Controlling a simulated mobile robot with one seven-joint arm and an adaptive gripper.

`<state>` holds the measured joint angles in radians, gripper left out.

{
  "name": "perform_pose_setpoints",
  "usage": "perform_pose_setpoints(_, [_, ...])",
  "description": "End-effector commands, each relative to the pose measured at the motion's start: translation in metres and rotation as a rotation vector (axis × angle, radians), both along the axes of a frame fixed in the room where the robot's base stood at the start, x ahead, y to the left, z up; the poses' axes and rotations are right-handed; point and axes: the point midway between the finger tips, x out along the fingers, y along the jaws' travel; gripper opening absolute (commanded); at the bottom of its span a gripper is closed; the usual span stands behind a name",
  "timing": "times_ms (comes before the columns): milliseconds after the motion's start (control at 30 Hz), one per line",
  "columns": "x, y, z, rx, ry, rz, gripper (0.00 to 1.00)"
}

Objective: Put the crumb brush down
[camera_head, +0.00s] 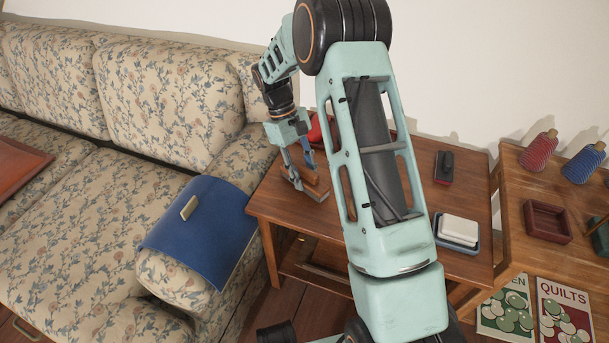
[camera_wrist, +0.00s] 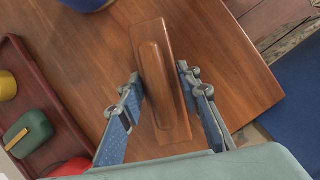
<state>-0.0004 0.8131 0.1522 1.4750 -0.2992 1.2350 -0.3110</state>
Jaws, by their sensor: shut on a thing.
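The crumb brush (camera_wrist: 162,75), a long brown wooden block with a raised rounded handle, lies between the fingers of my gripper (camera_wrist: 160,100) in the wrist view. My gripper is shut on its handle. In the head view my gripper (camera_head: 296,182) points down over the left end of the wooden side table (camera_head: 275,207), and the brown brush (camera_head: 318,189) shows at its fingertips. The brush is low over the tabletop or on it; I cannot tell whether it touches. Its bristles are hidden.
A dark red tray (camera_wrist: 48,88) with small items lies left of the brush in the wrist view. A dark block (camera_head: 444,167) and a blue dish with a white block (camera_head: 459,230) are on the table's right. A blue cover (camera_head: 205,225) drapes the sofa arm.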

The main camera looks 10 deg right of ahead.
Motion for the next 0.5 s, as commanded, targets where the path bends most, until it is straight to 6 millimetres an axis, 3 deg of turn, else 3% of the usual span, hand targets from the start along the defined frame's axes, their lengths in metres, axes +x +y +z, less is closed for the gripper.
perform_pose_setpoints(200, [0.0, 0.0001, -0.0021, 0.0, 0.0, 0.0, 0.12])
perform_pose_setpoints(233, [0.0001, 0.0002, -0.0025, 0.0, 0.0, 0.0, 0.32])
perform_pose_setpoints(400, [0.0001, 0.0002, -0.0019, 0.0, 0.0, 0.0, 0.49])
perform_pose_setpoints(500, [0.0001, 0.0002, -0.0019, 0.0, 0.0, 0.0, 0.49])
